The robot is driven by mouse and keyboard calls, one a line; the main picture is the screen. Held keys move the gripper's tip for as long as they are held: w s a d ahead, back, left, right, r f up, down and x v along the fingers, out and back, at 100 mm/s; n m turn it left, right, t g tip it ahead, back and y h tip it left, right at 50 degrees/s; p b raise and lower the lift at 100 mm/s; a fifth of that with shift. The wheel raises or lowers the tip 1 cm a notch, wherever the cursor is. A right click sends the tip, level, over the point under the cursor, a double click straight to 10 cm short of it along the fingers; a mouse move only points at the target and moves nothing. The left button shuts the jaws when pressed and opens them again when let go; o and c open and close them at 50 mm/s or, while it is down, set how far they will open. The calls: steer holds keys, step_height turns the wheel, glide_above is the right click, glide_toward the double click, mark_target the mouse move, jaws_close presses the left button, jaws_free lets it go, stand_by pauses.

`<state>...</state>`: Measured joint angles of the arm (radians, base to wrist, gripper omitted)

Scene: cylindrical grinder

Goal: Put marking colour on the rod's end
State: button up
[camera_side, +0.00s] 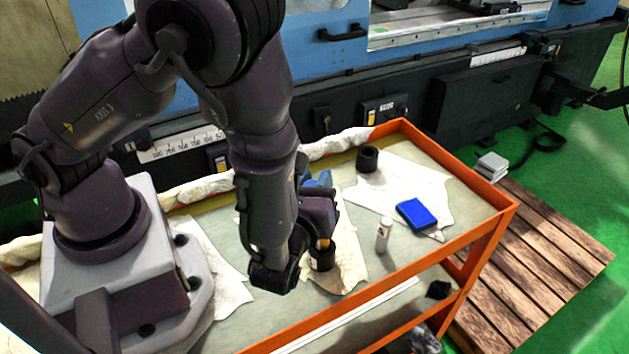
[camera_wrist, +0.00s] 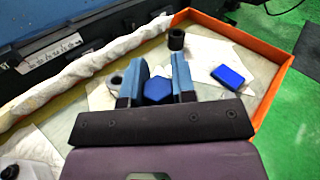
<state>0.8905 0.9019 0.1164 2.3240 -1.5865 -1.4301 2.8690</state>
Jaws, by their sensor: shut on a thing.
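My gripper (camera_wrist: 158,72) shows its two blue fingers in the wrist view, shut on a blue faceted piece (camera_wrist: 157,91) between them. I cannot tell whether this piece is the rod or part of it. In the side view, my gripper (camera_side: 318,184) is over the left-middle of the cart and my wrist hides much of it. A blue flat pad (camera_side: 416,214), perhaps the marking colour, lies on a white cloth to the right; it also shows in the wrist view (camera_wrist: 228,77). My gripper is apart from the pad.
A black ring (camera_side: 367,159) stands behind the pad. A dark round part (camera_side: 322,259) sits below my wrist. The cart's orange rim (camera_side: 455,236) borders the work; a rolled cloth (camera_side: 338,144) lies along the back.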

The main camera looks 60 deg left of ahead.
steer(key=shift+w+d+f, duration=0.1)
steer(key=shift+w+d, duration=0.1)
steer(key=shift+w, duration=0.25)
steer(key=shift+s, duration=0.15)
steer(key=shift+s+a, duration=0.2)
steer(key=shift+s, duration=0.25)
steer(key=shift+w, duration=0.2)
steer(key=shift+w+d, duration=0.2)
steer(key=shift+w, duration=0.15)
steer(key=shift+s, duration=0.15)
steer(key=shift+s+a, duration=0.25)
steer(key=shift+s, duration=0.15)
